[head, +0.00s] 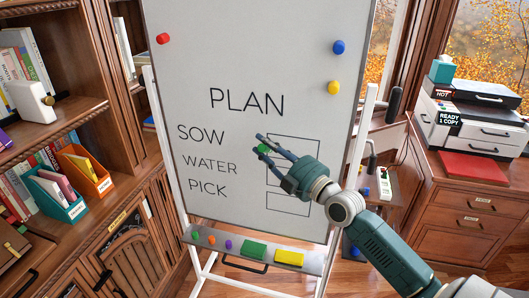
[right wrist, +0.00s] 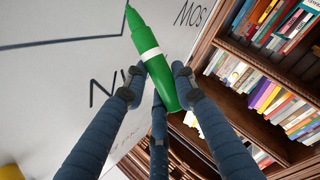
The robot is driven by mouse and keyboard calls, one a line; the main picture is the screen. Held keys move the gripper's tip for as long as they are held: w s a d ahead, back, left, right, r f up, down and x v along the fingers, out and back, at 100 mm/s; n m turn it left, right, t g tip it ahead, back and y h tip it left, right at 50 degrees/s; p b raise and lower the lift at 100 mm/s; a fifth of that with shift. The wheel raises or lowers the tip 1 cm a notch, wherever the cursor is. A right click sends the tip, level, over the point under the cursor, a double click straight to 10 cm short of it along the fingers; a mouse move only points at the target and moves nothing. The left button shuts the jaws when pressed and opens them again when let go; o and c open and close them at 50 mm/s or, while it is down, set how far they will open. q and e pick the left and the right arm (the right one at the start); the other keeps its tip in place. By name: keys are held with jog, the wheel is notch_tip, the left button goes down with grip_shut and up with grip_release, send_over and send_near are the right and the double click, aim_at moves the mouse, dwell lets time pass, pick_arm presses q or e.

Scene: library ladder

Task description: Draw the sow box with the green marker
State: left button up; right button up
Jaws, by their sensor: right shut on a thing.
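The whiteboard (head: 215,60) carries PLAN, SOW (head: 200,135), WATER and PICK in black. A column of black-outlined boxes stands to the right of these words. My right gripper (head: 270,146) is in front of the top box (head: 305,138), level with SOW, and hides part of its outline. It is shut on the green marker (right wrist: 155,60), which shows a white band in the right wrist view. The marker's tip points at the board near a black line corner; I cannot tell whether it touches. My left gripper is out of view.
The board's tray (head: 215,240) holds a green block (head: 254,249), a yellow block (head: 289,257) and small coloured items. Red, blue and yellow magnets (head: 334,87) sit on the board. Bookshelves (head: 85,90) stand left; a cabinet with a printer (head: 470,115) stands right.

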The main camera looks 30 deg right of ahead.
jog(key=shift+d, duration=0.1)
dwell(0.4)
jog(key=shift+w+d+b, duration=0.5)
jog(key=shift+d+b, duration=0.05)
jog(key=shift+b, duration=0.2)
jog(key=s+d+b, duration=0.5)
jog(key=s+b, duration=0.1)
jog(key=shift+s+d, duration=0.2)
dwell(0.7)
